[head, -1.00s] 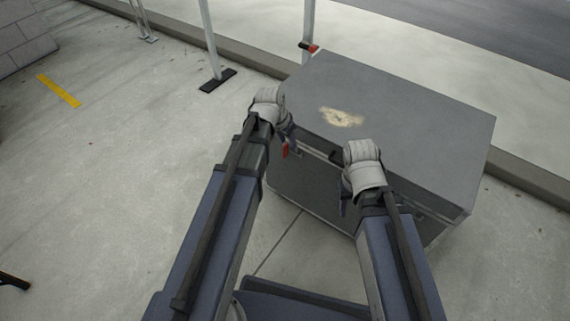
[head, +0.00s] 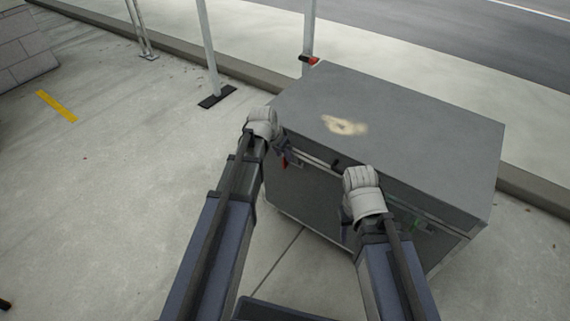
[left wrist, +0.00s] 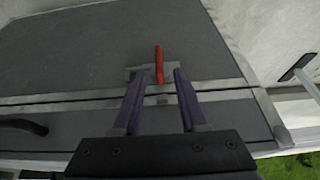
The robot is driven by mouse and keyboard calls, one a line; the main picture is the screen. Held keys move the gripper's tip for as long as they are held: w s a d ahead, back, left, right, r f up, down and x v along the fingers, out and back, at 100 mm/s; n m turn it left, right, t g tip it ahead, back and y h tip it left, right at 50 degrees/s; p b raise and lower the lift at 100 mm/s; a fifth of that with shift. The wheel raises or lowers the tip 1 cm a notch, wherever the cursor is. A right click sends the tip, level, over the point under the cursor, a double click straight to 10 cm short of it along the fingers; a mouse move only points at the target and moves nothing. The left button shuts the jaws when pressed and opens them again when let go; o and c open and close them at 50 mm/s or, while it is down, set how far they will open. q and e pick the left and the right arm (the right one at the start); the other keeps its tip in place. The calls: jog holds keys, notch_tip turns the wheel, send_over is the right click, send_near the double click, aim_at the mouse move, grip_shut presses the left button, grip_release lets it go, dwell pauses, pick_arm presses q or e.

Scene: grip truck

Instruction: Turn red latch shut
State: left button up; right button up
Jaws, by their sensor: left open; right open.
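The red latch (head: 284,163) is on the front of the grey case (head: 420,135), near its left end, partly hidden by my left gripper in the head view. In the left wrist view the red latch (left wrist: 159,63) is a narrow lever on a grey plate, pointing away from the seam strip. My left gripper (left wrist: 157,76) is open, its two fingers on either side of the lever's line, with gaps on both sides. In the head view my left gripper (head: 281,148) is at the case front. My right gripper (head: 346,222) is open by the front, its fingers mostly hidden.
A green latch (head: 421,223) is on the case front, right of my right arm. A black handle (left wrist: 22,125) shows in the left wrist view. A post with a black base (head: 217,96) stands behind to the left. A red-tipped item (head: 309,60) is behind the case.

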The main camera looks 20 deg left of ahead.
aim_at(285, 167)
pick_arm(q)
jog(key=b+x, duration=0.2)
jog(key=x, duration=0.2)
jog(key=shift+b, duration=0.35)
grip_shut()
